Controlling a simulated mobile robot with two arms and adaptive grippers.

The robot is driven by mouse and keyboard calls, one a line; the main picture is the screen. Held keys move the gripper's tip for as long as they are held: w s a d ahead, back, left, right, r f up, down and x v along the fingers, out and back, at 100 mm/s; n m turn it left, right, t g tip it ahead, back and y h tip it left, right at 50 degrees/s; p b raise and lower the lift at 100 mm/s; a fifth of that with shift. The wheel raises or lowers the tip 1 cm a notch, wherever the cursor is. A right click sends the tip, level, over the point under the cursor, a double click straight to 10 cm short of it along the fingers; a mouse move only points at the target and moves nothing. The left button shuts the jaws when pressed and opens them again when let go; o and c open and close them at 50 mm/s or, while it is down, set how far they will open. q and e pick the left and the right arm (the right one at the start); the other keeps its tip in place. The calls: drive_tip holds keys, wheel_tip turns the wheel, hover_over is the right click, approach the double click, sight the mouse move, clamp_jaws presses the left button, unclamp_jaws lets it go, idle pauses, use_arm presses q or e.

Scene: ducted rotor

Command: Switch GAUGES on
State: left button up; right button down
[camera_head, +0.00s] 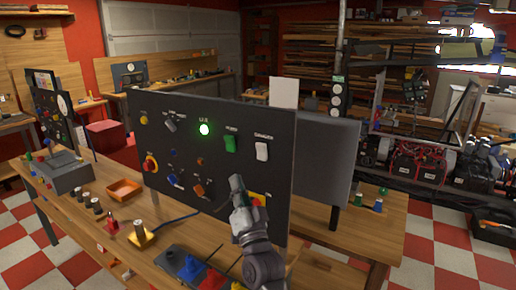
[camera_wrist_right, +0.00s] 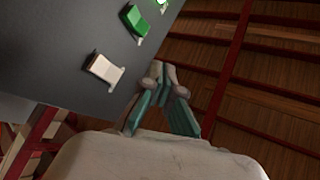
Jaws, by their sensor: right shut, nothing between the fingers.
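The GAUGES switch (camera_head: 262,151) is a white rocker on the right part of the dark upright panel (camera_head: 185,110), under a small label. It also shows in the right wrist view as a white rocker (camera_wrist_right: 104,69). A green rocker (camera_head: 230,143) sits to its left, and it shows in the wrist view (camera_wrist_right: 136,20) too. My right gripper (camera_head: 237,184) is shut and empty, in front of the panel, below and left of the white rocker in the head view. In the wrist view its fingertips (camera_wrist_right: 157,70) are apart from the white rocker. My left gripper is not in view.
A lit green lamp (camera_head: 204,129), knobs and a red button on yellow (camera_head: 257,201) share the panel. The wooden bench (camera_head: 170,245) holds an orange tray (camera_head: 124,190), a grey box (camera_head: 66,176) and coloured parts. A grey board (camera_head: 330,160) stands behind the panel's right edge.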

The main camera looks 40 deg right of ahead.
sight(257, 155)
drive_tip(key=shift+d, duration=0.1)
drive_tip(key=shift+w+d+r, duration=0.5)
drive_tip(key=shift+d+r, duration=0.1)
drive_tip(key=shift+d, duration=0.6)
drive_tip(key=shift+w+d+r, duration=0.55)
drive_tip(key=shift+d+r, duration=0.05)
drive_tip(key=shift+d, duration=0.65)
drive_tip(key=shift+w+d+r, duration=0.5)
drive_tip(key=shift+d+r, duration=0.1)
drive_tip(key=shift+d, duration=0.6)
drive_tip(key=shift+w+d+r+p, duration=0.15)
drive_tip(key=shift+d+r+p, duration=0.05)
drive_tip(key=shift+d+p, duration=0.15)
drive_tip(key=shift+w+d+r, duration=0.15)
drive_tip(key=shift+d+r, duration=0.1)
drive_tip(key=shift+d, duration=0.15)
drive_tip(key=shift+s+a+f, duration=0.15)
drive_tip(key=shift+a+f, duration=0.05)
drive_tip(key=shift+a, duration=0.2)
drive_tip(key=shift+s+a+f, duration=0.15)
drive_tip(key=shift+a+f, duration=0.05)
drive_tip(key=shift+a, duration=0.2)
